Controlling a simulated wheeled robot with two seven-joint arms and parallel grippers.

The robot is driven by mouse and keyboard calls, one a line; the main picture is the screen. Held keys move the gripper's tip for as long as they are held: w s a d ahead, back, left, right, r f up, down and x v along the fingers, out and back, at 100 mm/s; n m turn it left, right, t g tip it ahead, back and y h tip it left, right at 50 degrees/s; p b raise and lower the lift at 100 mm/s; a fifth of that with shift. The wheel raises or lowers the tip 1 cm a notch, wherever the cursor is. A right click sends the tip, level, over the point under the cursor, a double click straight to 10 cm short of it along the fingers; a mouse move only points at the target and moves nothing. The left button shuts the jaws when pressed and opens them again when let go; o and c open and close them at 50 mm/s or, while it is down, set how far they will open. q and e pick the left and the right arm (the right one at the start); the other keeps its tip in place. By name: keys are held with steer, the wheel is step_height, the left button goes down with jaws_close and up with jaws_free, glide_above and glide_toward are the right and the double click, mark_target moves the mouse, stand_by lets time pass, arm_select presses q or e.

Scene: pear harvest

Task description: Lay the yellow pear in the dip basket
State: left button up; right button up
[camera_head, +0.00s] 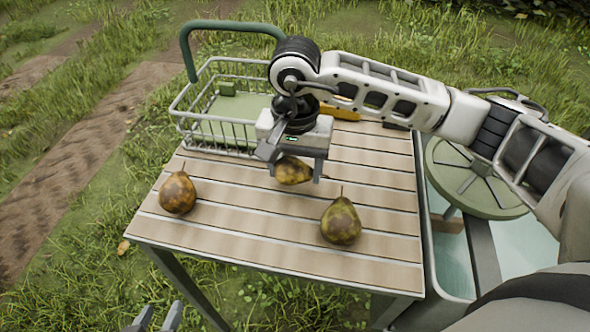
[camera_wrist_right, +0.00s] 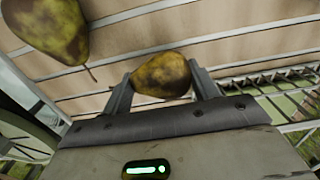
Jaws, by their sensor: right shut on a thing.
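My right gripper (camera_head: 294,174) is shut on a yellow pear with brown patches (camera_head: 293,169), over the middle of the slatted table. In the right wrist view the pear (camera_wrist_right: 162,75) sits between the two fingers; I cannot tell whether it touches the slats. The dip basket (camera_head: 215,140), a grey wire basket with a green handle, stands at the table's back left, behind and left of the held pear. A flat green piece lies inside it. My left gripper (camera_head: 158,318) shows only its fingertips at the bottom edge, apart and empty.
A browner pear (camera_head: 178,193) lies at the table's left, and a greenish mottled pear (camera_head: 341,222) at front right. A yellow-orange object (camera_head: 340,112) is partly hidden behind my right arm. A round green lid-like disc (camera_head: 478,185) and a water tub (camera_head: 455,262) stand to the right.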

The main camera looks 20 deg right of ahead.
steer(key=shift+f, duration=0.95)
steer(key=o, duration=0.6)
steer(key=shift+f, duration=0.15)
steer(key=o, duration=0.4)
steer(key=shift+o, duration=0.2)
